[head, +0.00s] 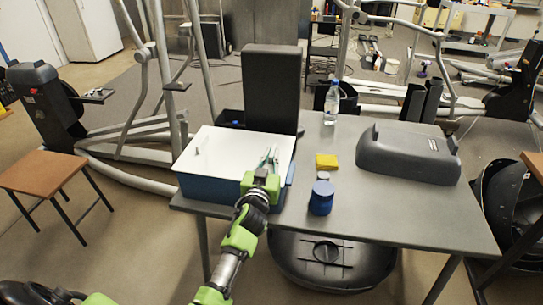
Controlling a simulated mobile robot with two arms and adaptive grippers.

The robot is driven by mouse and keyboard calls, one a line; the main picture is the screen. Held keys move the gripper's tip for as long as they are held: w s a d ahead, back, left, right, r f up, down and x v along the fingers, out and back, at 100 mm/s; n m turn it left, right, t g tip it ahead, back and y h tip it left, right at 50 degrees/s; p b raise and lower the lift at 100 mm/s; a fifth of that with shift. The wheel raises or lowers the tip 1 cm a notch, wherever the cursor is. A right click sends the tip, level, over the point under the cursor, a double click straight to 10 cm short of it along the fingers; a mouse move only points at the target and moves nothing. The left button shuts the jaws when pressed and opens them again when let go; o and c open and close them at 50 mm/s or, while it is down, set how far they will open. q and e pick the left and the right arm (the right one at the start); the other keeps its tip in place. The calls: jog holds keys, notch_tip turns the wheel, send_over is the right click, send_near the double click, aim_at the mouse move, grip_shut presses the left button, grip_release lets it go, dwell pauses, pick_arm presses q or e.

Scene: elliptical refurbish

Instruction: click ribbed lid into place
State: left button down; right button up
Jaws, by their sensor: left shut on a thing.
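A blue box (208,188) stands at the left end of the grey table, with a flat white lid (225,150) over its top. Ribs on the lid are too fine to make out here. My left gripper (270,158), green and dark, reaches from below to the lid's front right part and is shut, apparently on the lid. The exact contact is hidden by the gripper, and I cannot tell whether the lid's edge sits flush. My right gripper is not in view.
The grey table (400,215) also carries a dark blue jar (321,198), a yellow block (327,161), a water bottle (332,103) and a large grey cover (408,152). A tall black panel (271,88) stands behind the box. The table's front right is clear.

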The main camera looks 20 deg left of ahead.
pick_arm(q)
jog(key=shift+f, duration=0.1)
jog(key=c, duration=2)
grip_release()
jog(key=shift+c, duration=0.2)
jog(key=shift+f, duration=0.1)
jog(key=v, duration=1.2)
